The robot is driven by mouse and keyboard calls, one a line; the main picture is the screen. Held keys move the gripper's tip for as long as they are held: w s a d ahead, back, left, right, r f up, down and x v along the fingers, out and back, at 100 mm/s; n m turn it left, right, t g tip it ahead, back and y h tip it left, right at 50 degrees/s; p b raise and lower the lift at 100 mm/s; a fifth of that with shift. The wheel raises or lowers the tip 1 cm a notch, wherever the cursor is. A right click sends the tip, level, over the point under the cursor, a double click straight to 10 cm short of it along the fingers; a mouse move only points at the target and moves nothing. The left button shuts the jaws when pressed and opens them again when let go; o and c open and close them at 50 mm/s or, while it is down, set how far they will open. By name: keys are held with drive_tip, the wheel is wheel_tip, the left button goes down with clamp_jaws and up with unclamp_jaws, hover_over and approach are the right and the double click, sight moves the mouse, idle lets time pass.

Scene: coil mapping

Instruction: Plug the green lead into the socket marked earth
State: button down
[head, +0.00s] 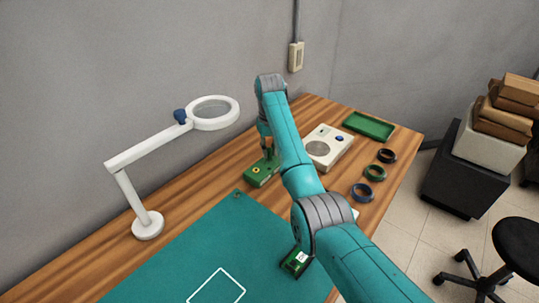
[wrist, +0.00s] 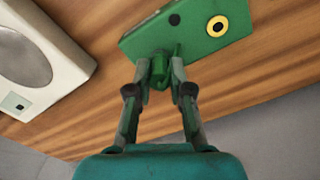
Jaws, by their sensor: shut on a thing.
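A green box (head: 264,174) lies on the wooden table beyond the mat and also shows at the top of the wrist view (wrist: 150,38). Its face has a yellow-ringed round socket (wrist: 217,26) and a dark round spot (wrist: 174,19); I can read no earth marking. My gripper (wrist: 160,75) is shut on a small green piece (wrist: 159,68), seemingly the green lead's plug, at the box's near edge, apart from the yellow ring. Whether the plug touches the box I cannot tell. In the head view my gripper (head: 267,152) is partly hidden over the box.
A white device (head: 340,145) with a grey disc stands right of the box, with a green tray (head: 369,126) behind it. A magnifier lamp (head: 148,224) stands left. The green mat (head: 165,270) is mostly clear.

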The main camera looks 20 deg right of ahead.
drive_tip(key=shift+r, duration=1.35)
idle(0.3)
drive_tip(key=shift+r, duration=1.7)
